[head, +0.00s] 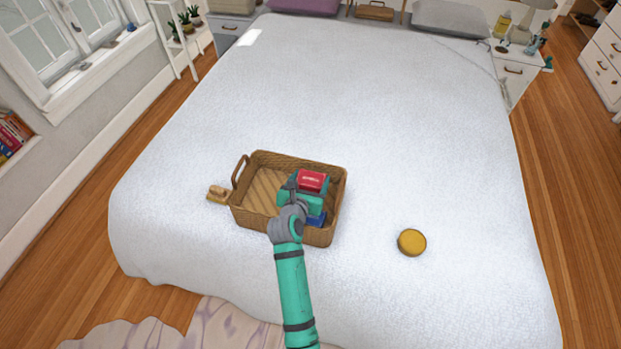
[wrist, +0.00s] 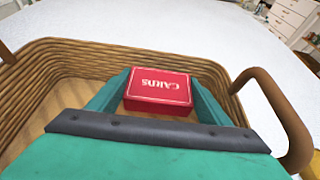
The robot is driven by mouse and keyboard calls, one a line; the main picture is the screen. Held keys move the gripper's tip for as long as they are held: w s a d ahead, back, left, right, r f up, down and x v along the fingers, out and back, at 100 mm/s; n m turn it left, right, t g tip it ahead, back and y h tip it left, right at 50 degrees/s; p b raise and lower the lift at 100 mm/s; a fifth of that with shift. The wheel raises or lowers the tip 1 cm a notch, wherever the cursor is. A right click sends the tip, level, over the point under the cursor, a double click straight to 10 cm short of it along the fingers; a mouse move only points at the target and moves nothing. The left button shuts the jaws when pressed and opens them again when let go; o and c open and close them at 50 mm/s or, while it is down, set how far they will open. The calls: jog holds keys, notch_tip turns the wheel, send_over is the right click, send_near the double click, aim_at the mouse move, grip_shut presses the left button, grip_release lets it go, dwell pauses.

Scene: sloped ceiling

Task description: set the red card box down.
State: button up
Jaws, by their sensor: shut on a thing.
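The red card box (head: 313,181) is held in my gripper (head: 304,194), over the right part of a wicker basket (head: 256,220) on the bed. In the wrist view the red card box (wrist: 158,90), marked "CARDS", sits between the two teal fingers of my gripper (wrist: 157,95), which are shut on its sides. The basket's wicker wall (wrist: 60,70) surrounds it in that view. I cannot tell whether the box touches the basket floor. A blue thing (head: 317,219) shows beside my gripper at the basket's right side, partly hidden by it.
The left part of the basket floor looks bare. A small tan brush-like object (head: 218,194) lies just left of the basket. A round yellow-orange object (head: 411,242) lies to its right. The white bedspread (head: 380,110) is mostly clear beyond.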

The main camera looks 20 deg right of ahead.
jog(key=shift+f, duration=0.15)
jog(key=o, duration=1.1)
jog(key=shift+o, duration=0.2)
jog(key=r+v, duration=0.1)
jog(key=v, duration=1.1)
jog(key=shift+a, duration=0.1)
